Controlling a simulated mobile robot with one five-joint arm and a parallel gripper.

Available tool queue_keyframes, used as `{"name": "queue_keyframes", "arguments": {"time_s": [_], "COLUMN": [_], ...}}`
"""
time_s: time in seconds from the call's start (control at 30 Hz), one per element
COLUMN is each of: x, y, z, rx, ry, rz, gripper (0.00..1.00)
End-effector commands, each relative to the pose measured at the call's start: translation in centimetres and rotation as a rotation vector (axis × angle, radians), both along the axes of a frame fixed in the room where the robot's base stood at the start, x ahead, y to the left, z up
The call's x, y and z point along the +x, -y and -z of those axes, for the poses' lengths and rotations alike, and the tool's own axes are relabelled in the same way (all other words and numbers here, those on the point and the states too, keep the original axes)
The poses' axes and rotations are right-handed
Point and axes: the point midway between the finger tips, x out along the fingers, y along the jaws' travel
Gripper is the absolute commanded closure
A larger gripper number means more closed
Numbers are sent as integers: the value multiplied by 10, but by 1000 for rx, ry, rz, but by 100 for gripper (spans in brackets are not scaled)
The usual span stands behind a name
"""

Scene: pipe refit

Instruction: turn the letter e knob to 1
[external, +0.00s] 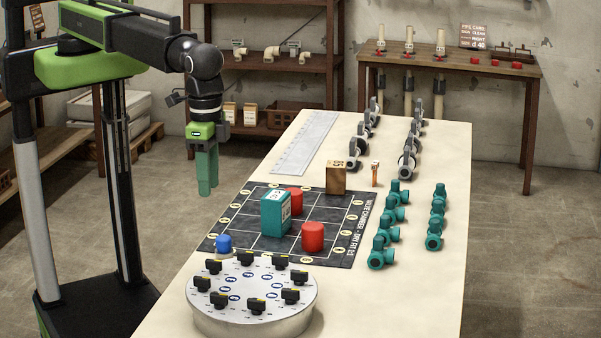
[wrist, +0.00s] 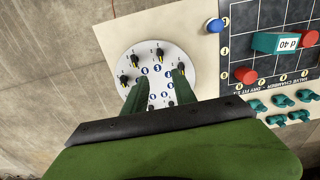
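The round silver-white dial plate (external: 252,318) stands at the near left of the table and carries several black knobs with yellow marks in a ring, such as this front knob (external: 257,306). Blue oval labels sit inside the ring, but their letters are too small to read, so I cannot tell which knob is e. The plate also shows in the wrist view (wrist: 113,62), its lower part hidden by my fingers. My gripper (external: 206,188) hangs beyond the plate, high and beside the table's left edge, fingers down. In the wrist view, my gripper (wrist: 160,78) has its fingers apart and nothing between them.
A dark grid mat (external: 232,216) lies behind the plate with a teal block (external: 275,215), red cylinders (external: 313,237) and a blue-topped button (external: 224,243) near its corner. Teal valves (external: 383,250) and grey fittings (external: 408,160) stand to the right. The table's near right is clear.

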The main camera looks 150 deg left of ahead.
Motion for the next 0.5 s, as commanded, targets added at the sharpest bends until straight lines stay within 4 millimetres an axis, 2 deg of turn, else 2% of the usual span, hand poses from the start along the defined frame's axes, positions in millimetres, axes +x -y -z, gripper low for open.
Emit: {"name": "queue_keyframes", "arguments": {"time_s": [0.27, 0.5], "x": [0, 0], "y": [0, 0], "z": [18, 64], "rx": [0, 0], "ry": [0, 0], "rz": [1, 1], "gripper": [67, 67]}}
